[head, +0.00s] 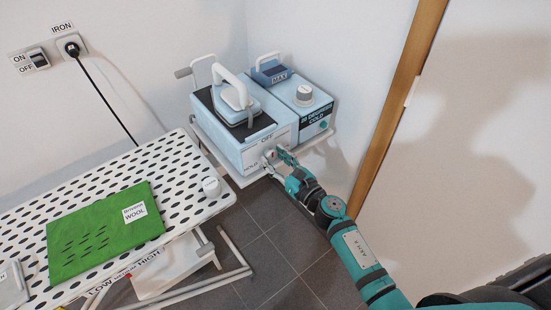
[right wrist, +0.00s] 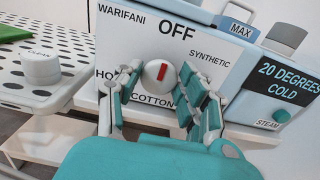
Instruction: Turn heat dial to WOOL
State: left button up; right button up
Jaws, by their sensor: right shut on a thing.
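The heat dial (right wrist: 151,76) is a round white knob with a red mark, on the front of the light blue ironing station (head: 255,146). Its red mark points up and slightly right, roughly toward the OFF label (right wrist: 177,32). WARIFANI, SYNTHETIC and COTTON labels also surround the dial. A label at lower left is partly hidden by a finger; only its first letters show, and I cannot read it as WOOL. My right gripper (right wrist: 157,88) is shut on the dial, with a finger on each side. It also shows in the head view (head: 275,158). My left gripper is not in view.
A perforated ironing board (head: 180,160) at left carries a green cloth (head: 90,240) tagged WOOL and a white knob (head: 211,187). An iron (head: 236,95) rests on the station. Right of the dial is a unit with a grey knob (head: 304,94). A door frame stands further right.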

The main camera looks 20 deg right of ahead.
jog(key=shift+m, duration=0.4)
jog(key=m, duration=0.2)
jog(key=shift+d+m, duration=0.1)
jog(key=shift+m, duration=0.3)
jog(key=m, duration=0.3)
jog(key=shift+m+p, duration=0.3)
jog(key=m, duration=0.3)
jog(key=shift+d+f+m, duration=0.1)
jog(key=shift+m, duration=0.3)
jog(key=m+p, duration=0.1)
jog(key=m, duration=0.2)
jog(key=shift+w+m, duration=0.1)
jog(key=shift+m, duration=0.2)
jog(key=m+p, duration=0.1)
jog(key=m, duration=0.4)
jog(key=shift+f, duration=0.1)
jog(key=shift+f+m+p, duration=0.15)
jog(key=shift+m+p, duration=0.3)
jog(key=shift+m, duration=1.55)
